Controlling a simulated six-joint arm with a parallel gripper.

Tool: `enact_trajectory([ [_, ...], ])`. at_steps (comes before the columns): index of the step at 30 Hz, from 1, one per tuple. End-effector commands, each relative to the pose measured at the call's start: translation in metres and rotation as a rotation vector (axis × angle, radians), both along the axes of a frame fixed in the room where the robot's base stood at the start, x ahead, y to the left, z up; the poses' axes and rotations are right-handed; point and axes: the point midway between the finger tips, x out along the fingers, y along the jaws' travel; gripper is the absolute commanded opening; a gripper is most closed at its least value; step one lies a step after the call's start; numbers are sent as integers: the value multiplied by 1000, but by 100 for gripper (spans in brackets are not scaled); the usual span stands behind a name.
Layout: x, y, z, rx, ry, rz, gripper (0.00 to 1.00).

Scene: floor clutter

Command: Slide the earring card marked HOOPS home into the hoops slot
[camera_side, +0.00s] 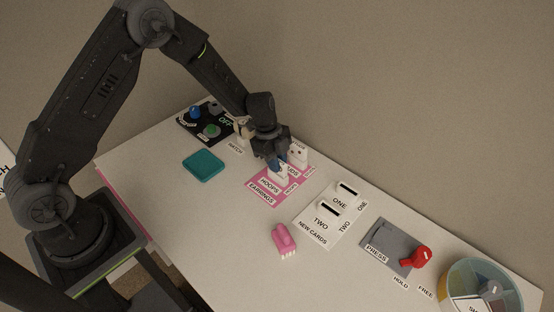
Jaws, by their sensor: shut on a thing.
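My gripper (276,163) is over the pink earrings board (264,196), pointing down. It is shut on a small white card (278,175) that stands upright at the board. The gripper's fingers cover the card's top, and I cannot read a mark on it or tell how deep it sits. The board carries the labels HOOPS (269,185) and EARRINGS (260,195) in front of the card. Another white card (299,154) with dark dots stands upright just behind and to the right.
A white NEW CARDS holder (310,228) with slots ONE and TWO is to the right. A pink clip-like object (284,240), a grey press with a red knob (421,257), a round bin (483,281), a teal pad (204,165) and a black switch panel (203,123) stand around.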

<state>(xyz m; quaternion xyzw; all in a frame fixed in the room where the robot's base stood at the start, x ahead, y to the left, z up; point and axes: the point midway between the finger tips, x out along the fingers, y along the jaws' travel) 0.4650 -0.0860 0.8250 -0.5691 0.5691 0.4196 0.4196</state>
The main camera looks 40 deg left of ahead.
Motion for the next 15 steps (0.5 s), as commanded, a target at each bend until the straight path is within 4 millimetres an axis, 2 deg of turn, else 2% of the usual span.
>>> enact_trajectory([
  [2,0,0,-2,0,0,0,0],
  [3,0,0,-1,0,-1,0,20],
  [9,0,0,-1,0,-1,0,39],
  [11,0,0,-1,0,0,0,45],
  [15,0,0,-1,0,0,0,46],
])
